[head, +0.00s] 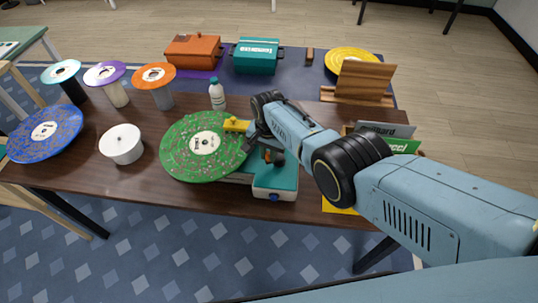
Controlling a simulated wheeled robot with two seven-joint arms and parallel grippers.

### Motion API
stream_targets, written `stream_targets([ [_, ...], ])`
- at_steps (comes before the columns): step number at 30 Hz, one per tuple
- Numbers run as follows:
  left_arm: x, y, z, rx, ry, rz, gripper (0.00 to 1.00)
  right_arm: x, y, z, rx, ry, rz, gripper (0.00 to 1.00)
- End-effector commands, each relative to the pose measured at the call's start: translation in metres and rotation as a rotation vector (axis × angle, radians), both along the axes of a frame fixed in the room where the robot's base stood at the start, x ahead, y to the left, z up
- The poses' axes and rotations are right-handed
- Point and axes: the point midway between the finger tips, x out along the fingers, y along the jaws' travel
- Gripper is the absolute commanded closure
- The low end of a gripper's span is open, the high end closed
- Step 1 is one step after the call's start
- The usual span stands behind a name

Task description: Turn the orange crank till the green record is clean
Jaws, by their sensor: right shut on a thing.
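The green record (203,146), speckled with pale and pinkish specks, lies flat on the teal and white cleaning machine (276,181) at the table's front middle. A yellow block (236,125) rests over its upper right edge. My right gripper (268,151) is beside the record's right edge, above the machine, and partly hidden by my own arm. It is shut on the orange crank (275,157), of which only a small dark orange part shows. My left gripper is not in view.
A white bottle (217,96) stands just behind the record. A white round tub (121,144) and a blue record (45,134) are left. Several disc-topped stands (154,77), orange (193,51) and teal (257,56) boxes, and a wooden rack (361,82) stand behind.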

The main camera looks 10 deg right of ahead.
Motion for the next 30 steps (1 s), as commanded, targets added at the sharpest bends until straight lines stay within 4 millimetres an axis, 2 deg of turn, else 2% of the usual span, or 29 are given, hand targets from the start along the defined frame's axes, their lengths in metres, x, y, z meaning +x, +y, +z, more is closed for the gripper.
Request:
stream_targets([
  [15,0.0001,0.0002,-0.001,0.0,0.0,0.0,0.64,0.0031,0.0006,0.0025,0.001,-0.006,-0.02,1.0],
  [16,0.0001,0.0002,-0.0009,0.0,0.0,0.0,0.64,0.0031,0.0006,0.0025,0.001,-0.006,-0.02,0.82],
  [21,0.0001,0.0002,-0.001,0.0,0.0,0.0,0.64,0.0024,0.0003,0.0017,0.0,-0.005,-0.02,0.61],
  [30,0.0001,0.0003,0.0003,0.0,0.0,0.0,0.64,0.0015,0.0001,0.0024,0.0,-0.002,-0.02,0.61],
])
